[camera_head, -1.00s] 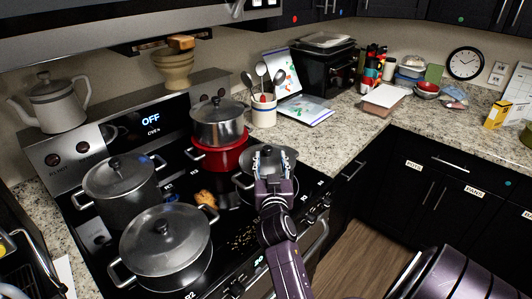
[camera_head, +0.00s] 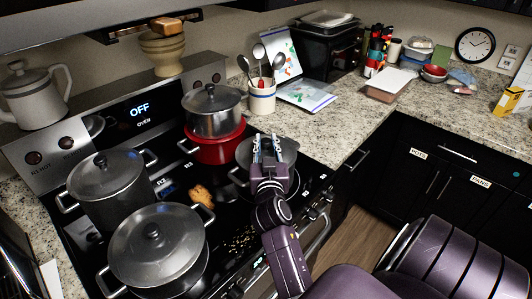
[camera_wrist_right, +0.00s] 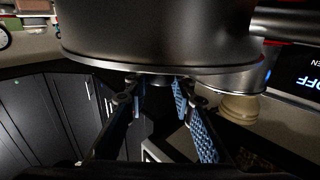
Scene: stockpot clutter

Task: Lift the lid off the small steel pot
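The small steel pot with its grey lid (camera_head: 290,150) is on the right side of the stove, beside a red pot. Its body (camera_wrist_right: 160,38) fills the top of the right wrist view, which looks upside down, and the lid's rim (camera_wrist_right: 95,63) runs below it. The lid looks seated on the pot. My right gripper (camera_head: 267,143) is over the lid, its blue-padded fingers apart. In the right wrist view the fingertips (camera_wrist_right: 157,88) are on either side of the dark lid knob (camera_wrist_right: 156,79); contact is unclear. My left gripper is not in view.
A lidded steel pot (camera_head: 212,112) sits on the red pot (camera_head: 216,150), close left of my right gripper. Two large lidded pots (camera_head: 108,188) (camera_head: 157,250) stand farther left. A utensil crock (camera_head: 262,97) is behind. The counter (camera_head: 345,130) to the right is partly clear.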

